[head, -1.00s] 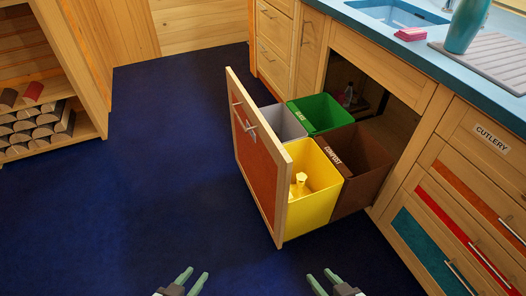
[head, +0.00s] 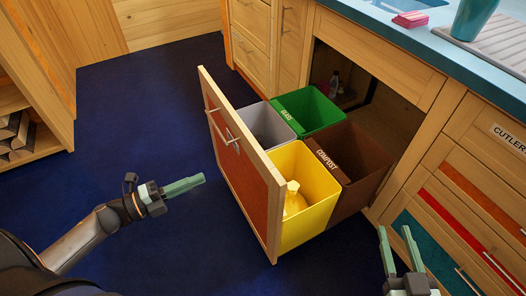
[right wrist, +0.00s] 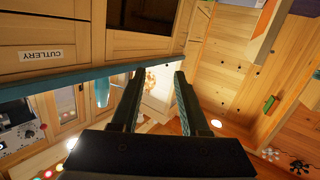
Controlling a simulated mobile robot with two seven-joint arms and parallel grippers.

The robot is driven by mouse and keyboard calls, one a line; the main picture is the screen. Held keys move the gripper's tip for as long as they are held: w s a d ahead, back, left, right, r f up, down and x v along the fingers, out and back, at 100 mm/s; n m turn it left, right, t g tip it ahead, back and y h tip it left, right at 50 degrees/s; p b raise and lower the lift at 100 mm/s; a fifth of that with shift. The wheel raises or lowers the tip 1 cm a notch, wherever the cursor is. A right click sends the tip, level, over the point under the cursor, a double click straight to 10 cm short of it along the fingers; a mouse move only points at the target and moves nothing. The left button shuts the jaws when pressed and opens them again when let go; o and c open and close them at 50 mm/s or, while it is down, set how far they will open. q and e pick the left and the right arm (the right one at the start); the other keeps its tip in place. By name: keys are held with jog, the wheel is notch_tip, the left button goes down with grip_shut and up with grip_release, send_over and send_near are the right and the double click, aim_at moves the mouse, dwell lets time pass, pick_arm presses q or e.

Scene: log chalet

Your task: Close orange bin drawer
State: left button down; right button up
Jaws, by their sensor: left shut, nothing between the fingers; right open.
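The orange-fronted bin drawer (head: 243,165) is pulled out from the cabinet in the head view. Inside stand a yellow bin (head: 318,186), a brown compost bin (head: 362,155), a green glass bin (head: 313,105) and a grey bin (head: 266,124). My left gripper (head: 203,179) is shut and empty, pointing right, just left of the drawer front with a gap between them. My right gripper (head: 396,232) is open and empty at the lower right, in front of the drawers. It also shows in the right wrist view (right wrist: 156,75).
The dark cabinet opening (head: 366,97) lies behind the bins. The blue counter (head: 440,48) runs above it. Drawers, one labelled cutlery (head: 507,137), stand at the right. A log shelf (head: 22,135) is at the left. Blue floor (head: 140,110) between is clear.

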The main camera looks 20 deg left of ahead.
aim_at(256, 155)
pick_arm(q)
jog(key=shift+m, duration=0.3)
jog(key=b+x, duration=0.1)
jog(key=x, duration=1.3)
jog(key=shift+d+b, duration=0.1)
jog(key=shift+b, duration=0.3)
pick_arm(e)
notch_tip(256, 155, up, 10)
jog(key=n+t+y, duration=0.2)
jog(key=t, duration=0.2)
jog(key=shift+s+a, duration=0.15)
jog(key=shift+a, duration=0.1)
